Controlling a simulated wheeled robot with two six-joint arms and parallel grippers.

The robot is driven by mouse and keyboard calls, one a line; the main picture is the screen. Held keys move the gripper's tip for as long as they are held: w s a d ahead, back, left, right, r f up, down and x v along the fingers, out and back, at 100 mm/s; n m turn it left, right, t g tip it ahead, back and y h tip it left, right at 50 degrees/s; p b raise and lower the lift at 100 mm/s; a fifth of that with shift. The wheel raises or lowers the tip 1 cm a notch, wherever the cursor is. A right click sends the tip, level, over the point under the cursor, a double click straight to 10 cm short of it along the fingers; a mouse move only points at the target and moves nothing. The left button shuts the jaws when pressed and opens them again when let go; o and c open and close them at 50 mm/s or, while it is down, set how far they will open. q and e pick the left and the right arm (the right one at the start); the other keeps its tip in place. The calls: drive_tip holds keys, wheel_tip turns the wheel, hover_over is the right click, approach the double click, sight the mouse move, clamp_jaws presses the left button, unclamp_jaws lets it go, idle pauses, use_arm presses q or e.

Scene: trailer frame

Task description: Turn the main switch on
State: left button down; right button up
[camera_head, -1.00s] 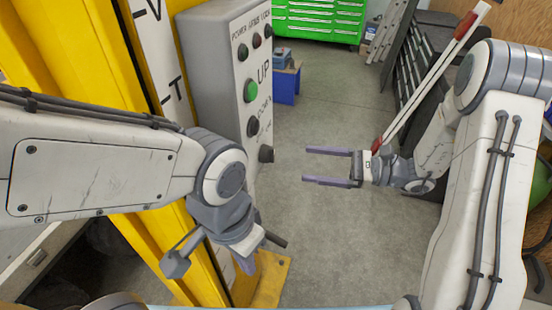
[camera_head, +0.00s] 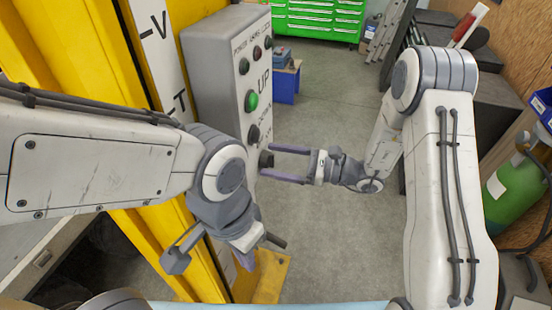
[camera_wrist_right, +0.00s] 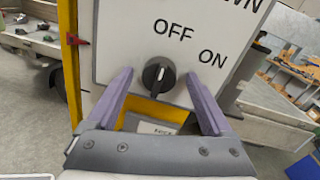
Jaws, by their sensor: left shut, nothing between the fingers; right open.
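The main switch, a black rotary knob (camera_wrist_right: 158,78), sits on the light panel under the words OFF and ON. Its pale mark points up toward OFF. In the head view the knob (camera_head: 265,158) is at the lower end of the grey control box (camera_head: 213,72). My right gripper (camera_head: 267,163) is open, its two purple fingers pointing at the panel on either side of the knob. In the right wrist view the knob lies between the fingertips with gaps on both sides; contact is not visible. My left gripper (camera_head: 248,260) is shut and empty, low by the yellow post.
The box also carries a green button (camera_head: 251,101), a black button (camera_head: 253,134) and small lamps above. A yellow post (camera_head: 95,60) stands behind it at left. A green gas cylinder (camera_head: 513,195) stands at right. The grey floor between is clear.

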clamp_jaws()
drive_tip(key=shift+m, duration=0.3)
drive_tip(key=m+p, duration=0.2)
drive_tip(key=m, duration=0.3)
drive_tip(key=m+p, duration=0.3)
drive_tip(key=m, duration=0.3)
drive_tip(key=shift+f+m+t+y, duration=0.1)
drive_tip(key=shift+m+t+y, duration=0.2)
drive_tip(key=shift+t, duration=0.1)
idle(0.4)
unclamp_jaws()
